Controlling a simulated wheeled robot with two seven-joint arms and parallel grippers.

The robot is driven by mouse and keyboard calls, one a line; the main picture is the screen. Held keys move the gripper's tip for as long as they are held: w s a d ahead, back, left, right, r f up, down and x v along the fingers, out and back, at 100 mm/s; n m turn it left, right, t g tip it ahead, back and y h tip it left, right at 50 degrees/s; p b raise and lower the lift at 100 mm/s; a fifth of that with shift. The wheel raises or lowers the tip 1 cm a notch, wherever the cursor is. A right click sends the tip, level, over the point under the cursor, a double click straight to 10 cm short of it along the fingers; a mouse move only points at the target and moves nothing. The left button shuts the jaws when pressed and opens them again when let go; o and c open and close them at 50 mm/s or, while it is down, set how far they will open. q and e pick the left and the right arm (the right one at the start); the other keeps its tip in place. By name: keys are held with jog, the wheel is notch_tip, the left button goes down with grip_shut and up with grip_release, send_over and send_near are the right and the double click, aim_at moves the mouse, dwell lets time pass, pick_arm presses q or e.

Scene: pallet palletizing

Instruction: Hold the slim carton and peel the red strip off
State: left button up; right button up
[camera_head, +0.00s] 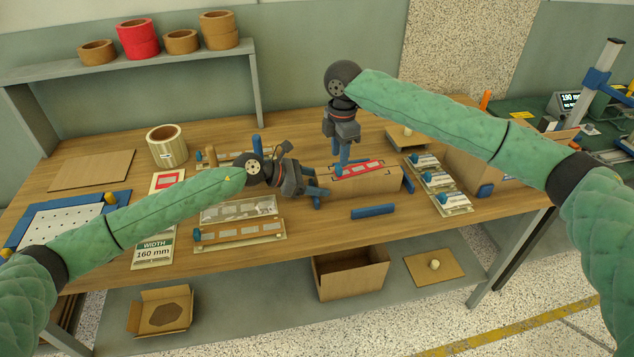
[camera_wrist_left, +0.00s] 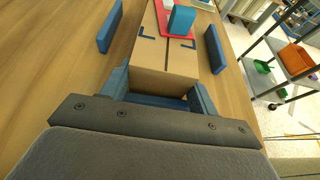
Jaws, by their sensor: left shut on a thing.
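The slim carton (camera_head: 372,186) is a long brown box lying on the wooden table. Its near end shows in the left wrist view (camera_wrist_left: 165,60), with blue corner marks and a dark seam on top. A red strip (camera_head: 362,169) with pale patches lies along its top; part also shows in the left wrist view (camera_wrist_left: 155,22). My left gripper (camera_head: 318,190) is shut on the carton's left end, one blue finger on each side. My right gripper (camera_head: 343,166) points down at the strip's left end. Its fingers overlap there, so its opening and any grip on the strip are hidden.
Blue guide bars (camera_head: 373,211) stand along the carton's sides. Flat window cartons (camera_head: 238,232) lie to the left, and a tray of small packs (camera_head: 441,185) to the right. A tape roll (camera_head: 167,146) stands behind. An open box (camera_head: 350,273) sits on the lower shelf.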

aim_at(339, 174)
jog(key=shift+f, duration=2.05)
grip_shut()
